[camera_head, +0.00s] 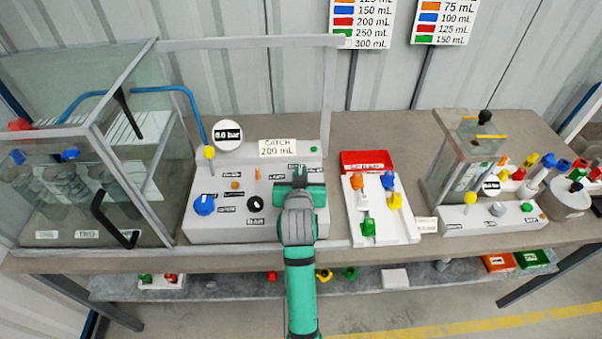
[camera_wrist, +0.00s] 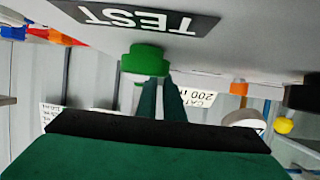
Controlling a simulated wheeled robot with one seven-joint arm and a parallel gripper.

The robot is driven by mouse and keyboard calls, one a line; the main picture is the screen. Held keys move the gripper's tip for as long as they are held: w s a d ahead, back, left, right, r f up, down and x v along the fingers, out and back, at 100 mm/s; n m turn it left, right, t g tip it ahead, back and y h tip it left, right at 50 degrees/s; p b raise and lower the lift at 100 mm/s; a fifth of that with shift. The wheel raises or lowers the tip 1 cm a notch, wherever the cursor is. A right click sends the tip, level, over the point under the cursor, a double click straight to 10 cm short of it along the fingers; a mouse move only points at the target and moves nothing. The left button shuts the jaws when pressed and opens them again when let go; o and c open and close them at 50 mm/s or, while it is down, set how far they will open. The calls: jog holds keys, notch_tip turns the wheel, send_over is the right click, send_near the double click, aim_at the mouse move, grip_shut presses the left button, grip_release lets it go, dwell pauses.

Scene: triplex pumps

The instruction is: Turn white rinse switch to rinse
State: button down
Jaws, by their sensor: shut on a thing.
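My gripper (camera_head: 300,175) is over the back right part of the grey control box (camera_head: 190,225) beside the CATCH 200 mL sign. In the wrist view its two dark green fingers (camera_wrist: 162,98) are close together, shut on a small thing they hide. Their tips overlap the lower edge of a green button (camera_wrist: 145,66) beside a TEST label (camera_wrist: 148,20). I cannot tell whether they touch that button. It also shows in the head view (camera_head: 313,149). I cannot make out a white rinse switch in either view; my gripper and arm cover part of the panel.
A white tray (camera_head: 385,232) with coloured pieces is to the right. A glass enclosure (camera_head: 60,100) is at left, a second unit (camera_head: 470,170) at right.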

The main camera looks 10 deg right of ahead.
jog(key=m+g+h, duration=0.1)
jog(key=m+h, duration=0.1)
jog(key=a+m+g+h, duration=0.1)
jog(key=m+h, duration=0.1)
jog(key=h, duration=0.1)
jog(key=shift+w+m, duration=0.2)
jog(key=shift+m, duration=0.1)
jog(key=m+g+h, duration=0.2)
jog(key=m+g, duration=0.1)
jog(key=m+g+h, duration=0.1)
jog(key=shift+w+a+m+h, duration=0.2)
jog(key=shift+w+m+h, duration=0.1)
jog(key=shift+m, duration=0.1)
jog(key=shift+a+m+g+h, duration=0.1)
jog(key=shift+m+g+h, duration=0.3)
jog(key=shift+m+g, duration=0.55)
jog(key=shift+f+g, duration=0.1)
jog(key=shift+g, duration=0.25)
jog(key=c, duration=1.9)
grip_release()
jog(key=shift+o, duration=0.2)
jog(key=v, duration=1)
jog(key=shift+s+a, duration=0.15)
jog(key=shift+a, duration=0.15)
